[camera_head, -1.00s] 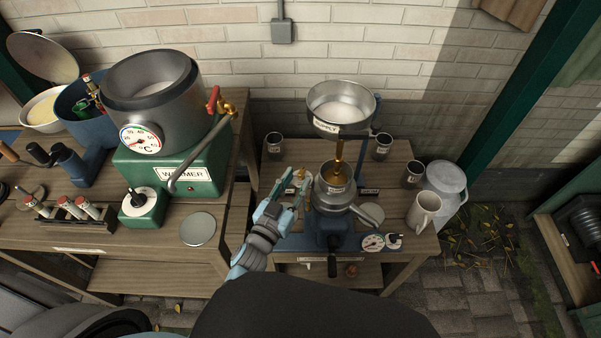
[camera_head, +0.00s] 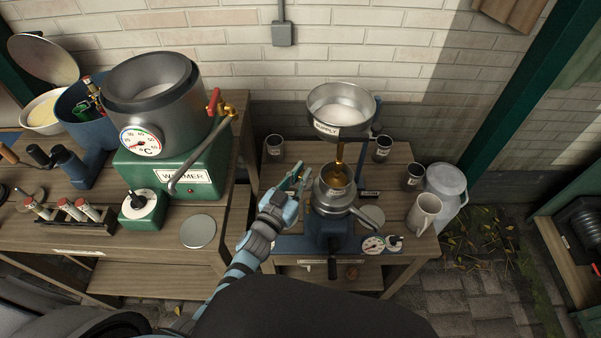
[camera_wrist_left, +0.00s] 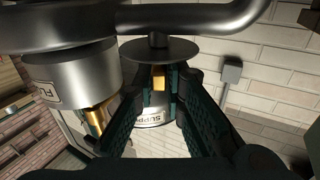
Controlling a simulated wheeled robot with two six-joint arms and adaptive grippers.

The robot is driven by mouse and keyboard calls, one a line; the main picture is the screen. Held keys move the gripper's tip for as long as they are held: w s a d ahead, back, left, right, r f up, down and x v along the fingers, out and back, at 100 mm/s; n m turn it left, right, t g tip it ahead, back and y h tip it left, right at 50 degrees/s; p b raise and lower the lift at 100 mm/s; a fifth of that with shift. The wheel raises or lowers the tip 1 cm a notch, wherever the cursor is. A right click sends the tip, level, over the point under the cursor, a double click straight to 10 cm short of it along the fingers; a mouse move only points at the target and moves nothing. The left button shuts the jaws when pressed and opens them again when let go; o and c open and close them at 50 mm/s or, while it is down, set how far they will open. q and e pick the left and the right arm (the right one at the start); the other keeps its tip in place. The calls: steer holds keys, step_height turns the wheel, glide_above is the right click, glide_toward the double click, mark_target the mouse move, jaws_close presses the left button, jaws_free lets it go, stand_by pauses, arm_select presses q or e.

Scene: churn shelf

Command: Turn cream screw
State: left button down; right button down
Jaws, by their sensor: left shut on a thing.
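A small brass piece, which looks like the cream screw (camera_wrist_left: 158,80), stands on a dark round disc beside the separator. My left gripper (camera_head: 299,174) is at the left side of the separator, shut on this brass piece, with one dark green finger on each side of it in the left wrist view. In the head view the piece is hidden by the fingers. The blue-based separator (camera_head: 327,230) has a metal bowl on top, under the supply bowl (camera_head: 341,108) and its brass tap (camera_head: 339,155). My right gripper is not in view.
Dark cups (camera_head: 275,145) stand on the wooden shelf. A metal spout (camera_wrist_left: 180,18) crosses close to my fingers.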

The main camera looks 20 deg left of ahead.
mark_target(300, 174)
arm_select(q)
steer(key=shift+r+m+h+p, duration=0.4)
steer(key=shift+h+p, duration=0.2)
steer(key=shift+p, duration=0.2)
steer(key=shift+f+m+g+h+p, duration=0.1)
steer(key=shift+m+g+h+p, duration=0.25)
steer(key=shift+h, duration=0.25)
steer(key=shift+f+h, duration=0.15)
steer(key=shift+h, duration=0.15)
steer(key=shift+f+m+g, duration=0.15)
steer(key=shift+m+g, duration=0.1)
steer(key=c, duration=1.7)
jaws_free()
steer(key=shift+o, duration=0.2)
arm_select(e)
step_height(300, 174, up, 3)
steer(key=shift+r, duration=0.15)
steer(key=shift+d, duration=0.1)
arm_select(q)
step_height(300, 174, up, 10)
steer(key=shift+r, duration=0.1)
